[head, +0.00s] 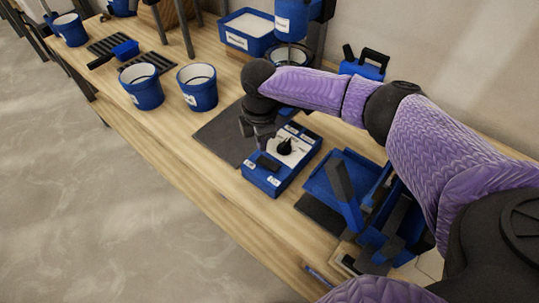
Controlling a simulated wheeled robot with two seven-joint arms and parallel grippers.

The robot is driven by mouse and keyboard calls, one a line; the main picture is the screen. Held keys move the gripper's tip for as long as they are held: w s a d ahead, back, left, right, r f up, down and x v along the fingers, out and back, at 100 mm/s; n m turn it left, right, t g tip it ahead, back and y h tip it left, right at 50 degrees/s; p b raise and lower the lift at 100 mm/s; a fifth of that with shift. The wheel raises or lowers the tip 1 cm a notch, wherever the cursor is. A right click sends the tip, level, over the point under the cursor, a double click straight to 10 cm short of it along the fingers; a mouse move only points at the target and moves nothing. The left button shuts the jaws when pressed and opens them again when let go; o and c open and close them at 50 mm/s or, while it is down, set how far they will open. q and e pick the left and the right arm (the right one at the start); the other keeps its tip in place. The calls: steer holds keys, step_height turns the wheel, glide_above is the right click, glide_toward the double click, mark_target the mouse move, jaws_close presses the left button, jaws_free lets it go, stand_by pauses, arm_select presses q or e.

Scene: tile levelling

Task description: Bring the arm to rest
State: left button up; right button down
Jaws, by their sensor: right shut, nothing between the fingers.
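My right arm reaches in from the right over the wooden bench. My right gripper (258,139) is small and dark in this view, pointing down at the back left edge of a blue control box (272,181). It is shut and holds nothing. The box has a white face with a black knob. I cannot tell whether the gripper touches the box. My left gripper is out of view.
Two blue buckets (142,88) (198,88) stand left of the box on the bench (180,125). A dark mat (222,135) lies beside it. A blue tray (325,178) with dark parts is at right. A labelled blue bin (247,45) stands behind.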

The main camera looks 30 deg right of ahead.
step_height(320, 180, up, 3)
steer(key=shift+r+p, duration=0.15)
steer(key=shift+p, duration=1)
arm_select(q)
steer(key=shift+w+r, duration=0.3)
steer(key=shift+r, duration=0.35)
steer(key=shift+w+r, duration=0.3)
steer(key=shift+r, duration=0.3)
arm_select(e)
steer(key=shift+f, duration=0.2)
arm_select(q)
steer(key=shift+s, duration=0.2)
